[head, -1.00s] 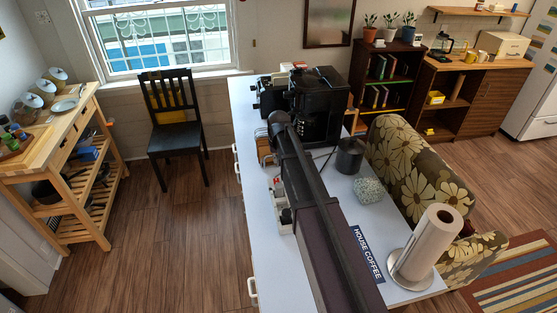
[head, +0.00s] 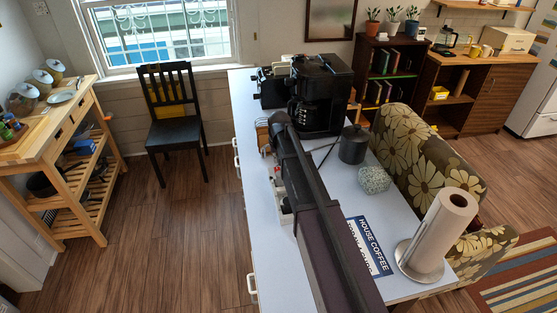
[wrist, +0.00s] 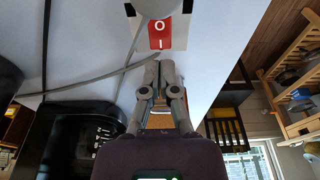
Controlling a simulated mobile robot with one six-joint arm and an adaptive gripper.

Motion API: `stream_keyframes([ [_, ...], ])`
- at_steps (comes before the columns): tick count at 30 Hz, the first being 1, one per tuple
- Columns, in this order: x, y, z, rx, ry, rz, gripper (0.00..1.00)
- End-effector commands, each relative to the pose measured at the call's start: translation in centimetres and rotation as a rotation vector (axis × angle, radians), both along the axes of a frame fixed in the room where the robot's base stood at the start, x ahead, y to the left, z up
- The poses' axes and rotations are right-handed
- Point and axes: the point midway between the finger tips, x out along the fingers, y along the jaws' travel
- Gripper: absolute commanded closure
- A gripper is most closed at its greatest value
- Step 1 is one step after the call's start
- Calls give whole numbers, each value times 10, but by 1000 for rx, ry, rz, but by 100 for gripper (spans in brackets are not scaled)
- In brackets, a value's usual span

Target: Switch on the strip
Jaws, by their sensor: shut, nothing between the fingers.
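The power strip's red rocker switch (wrist: 160,33), marked O and I, is set in a pale housing near the top of the wrist view. My gripper (wrist: 160,66) is shut and empty. Its fingertips point at the switch and show just below its I end; I cannot tell whether they touch. In the head view the white strip (head: 286,217) shows only in part at the left edge of my arm, which hides the rest. My gripper is hidden in the head view.
A black coffee maker (head: 320,92), dark canister (head: 353,145), speckled block (head: 374,180), sign (head: 370,246) and paper towel roll (head: 440,232) stand or lie on the white counter (head: 410,200). A grey cable (wrist: 95,72) crosses the counter beside the switch. A chair (head: 174,130) stands left.

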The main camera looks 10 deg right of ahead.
Motion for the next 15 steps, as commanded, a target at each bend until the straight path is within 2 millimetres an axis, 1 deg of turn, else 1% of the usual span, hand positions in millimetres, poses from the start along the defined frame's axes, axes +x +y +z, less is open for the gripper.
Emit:
stream_keyframes([
  [1, 1, 0, -8, 0, 0, 0, 100],
  [6, 3, 0, -20, 0, 0, 0, 100],
  [15, 5, -1, -31, 0, 0, -1, 100],
])
